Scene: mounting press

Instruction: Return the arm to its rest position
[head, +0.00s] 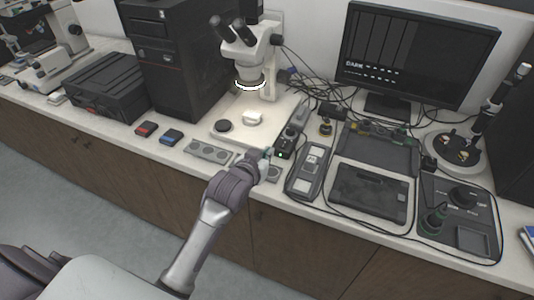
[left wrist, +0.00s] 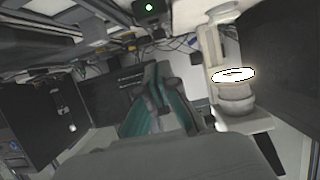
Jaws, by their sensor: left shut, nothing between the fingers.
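My left gripper (head: 266,160) is at the end of the grey arm that reaches up from the bottom of the head view. It is over the front part of the bench, just in front of a small dark device with a green light (head: 287,140). I cannot tell whether it touches anything. In the left wrist view its teal-padded fingers (left wrist: 152,92) are together and hold nothing. The green light of the device (left wrist: 148,7) shows at the top of that view. My right gripper is not in view.
A microscope (head: 247,50) stands behind, with a white piece (head: 252,118) on its base. A grey panel device (head: 311,168), a dark tray (head: 369,192) and a monitor (head: 415,50) are right. Floor in front is open.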

